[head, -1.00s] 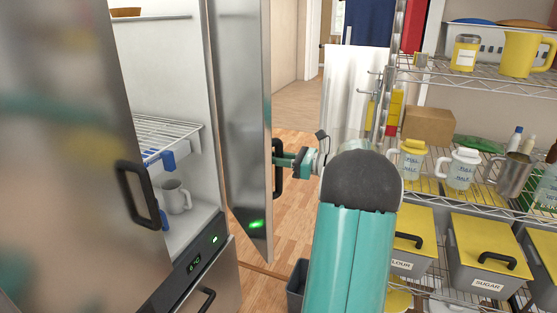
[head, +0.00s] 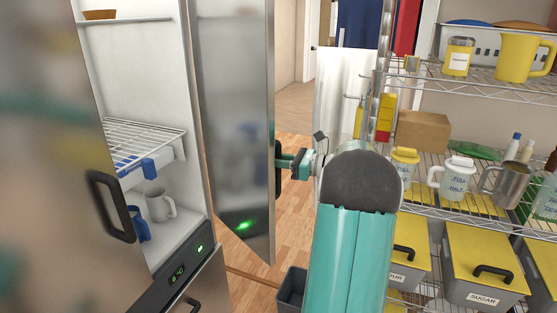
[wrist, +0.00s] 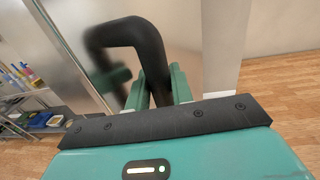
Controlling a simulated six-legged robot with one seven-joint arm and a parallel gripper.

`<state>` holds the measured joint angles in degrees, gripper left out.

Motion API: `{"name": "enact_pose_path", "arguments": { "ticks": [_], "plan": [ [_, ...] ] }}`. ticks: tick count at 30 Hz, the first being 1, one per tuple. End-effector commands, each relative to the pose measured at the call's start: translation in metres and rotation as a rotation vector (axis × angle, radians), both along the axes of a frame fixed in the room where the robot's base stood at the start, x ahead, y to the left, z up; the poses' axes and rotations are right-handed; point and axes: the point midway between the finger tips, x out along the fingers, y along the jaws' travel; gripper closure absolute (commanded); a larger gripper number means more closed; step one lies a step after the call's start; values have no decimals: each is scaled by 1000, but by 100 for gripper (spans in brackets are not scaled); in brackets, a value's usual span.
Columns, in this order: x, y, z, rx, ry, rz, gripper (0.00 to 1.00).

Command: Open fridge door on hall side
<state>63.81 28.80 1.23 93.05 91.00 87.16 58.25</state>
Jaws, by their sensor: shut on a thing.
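The hall-side fridge door (head: 235,130) is a tall steel panel standing ajar, swung out from the lit fridge interior (head: 140,80). Its black handle (head: 278,168) is on the outer face, on the right in the head view. My gripper (head: 291,161) is at this handle. In the wrist view, the black handle (wrist: 128,35) loops up between the green fingers of my gripper (wrist: 155,88), which are shut on it. The arm hides part of the space beside the door.
The other steel door with a black handle (head: 108,205) is close on the left. Inside are a wire shelf (head: 140,140) and a grey mug (head: 159,205). Wire racks with yellow-lidded bins (head: 487,250) stand at right. A dark bin (head: 291,287) is on the floor below the arm.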

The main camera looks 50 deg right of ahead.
Motion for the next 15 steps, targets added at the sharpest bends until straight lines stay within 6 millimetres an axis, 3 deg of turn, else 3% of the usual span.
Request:
{"name": "enact_pose_path", "arguments": {
  "ticks": [13, 14, 15],
  "plan": [
    [0, 1, 2, -2, -3, 1, 100],
    [0, 0, 2, -2, -3, 1, 72],
    [0, 0, 2, -2, -2, 1, 64]
  ]
}}
